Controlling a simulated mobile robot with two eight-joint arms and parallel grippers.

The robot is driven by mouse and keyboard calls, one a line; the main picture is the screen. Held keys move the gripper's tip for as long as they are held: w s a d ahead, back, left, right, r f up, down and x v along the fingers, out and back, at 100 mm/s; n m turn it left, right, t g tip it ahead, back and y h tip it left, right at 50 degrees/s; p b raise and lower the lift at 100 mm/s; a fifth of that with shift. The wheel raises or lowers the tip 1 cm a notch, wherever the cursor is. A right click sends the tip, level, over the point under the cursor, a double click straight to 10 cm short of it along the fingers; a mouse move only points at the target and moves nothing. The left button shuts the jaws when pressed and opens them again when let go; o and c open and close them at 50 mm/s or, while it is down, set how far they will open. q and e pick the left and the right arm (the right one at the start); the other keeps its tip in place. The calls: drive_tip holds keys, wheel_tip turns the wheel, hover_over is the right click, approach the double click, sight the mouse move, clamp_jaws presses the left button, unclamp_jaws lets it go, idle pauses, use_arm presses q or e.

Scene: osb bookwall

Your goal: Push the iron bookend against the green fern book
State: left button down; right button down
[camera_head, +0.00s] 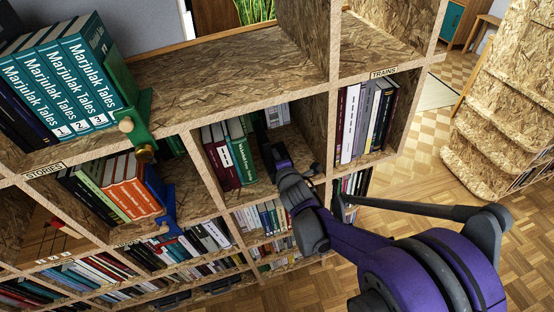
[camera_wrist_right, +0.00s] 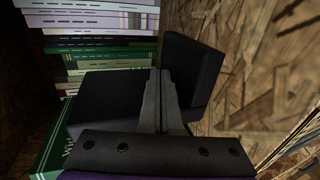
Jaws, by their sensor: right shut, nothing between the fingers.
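The green fern book (camera_head: 243,160) stands upright at the right end of a short row in the middle compartment. In the wrist view, part of a green book (camera_wrist_right: 50,140) shows at the lower left. The dark iron bookend (camera_head: 261,130) stands just right of the green book. In the wrist view it appears as a black plate (camera_wrist_right: 95,105) with another black part (camera_wrist_right: 195,70) to its right. My right gripper (camera_wrist_right: 155,78) is shut and empty, its fingers in front of the bookend. Whether bookend and book touch, I cannot tell. My left gripper is not in view.
The compartment's right divider (camera_head: 315,130) stands close to my right arm. Dark red books (camera_head: 217,160) stand left of the green ones. A green bookend (camera_head: 137,115) and a blue bookend (camera_head: 163,198) hold other rows.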

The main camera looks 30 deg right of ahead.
drive_tip(key=shift+s+d+r+p, duration=0.1)
drive_tip(key=shift+d+p, duration=0.3)
drive_tip(key=shift+p, duration=0.25)
drive_tip(key=shift+s, duration=0.15)
drive_tip(key=s+a+p, duration=0.1)
drive_tip(key=s+a, duration=0.1)
drive_tip(key=s, duration=0.8)
drive_tip(key=shift+s+a, duration=0.25)
drive_tip(key=shift+a, duration=0.05)
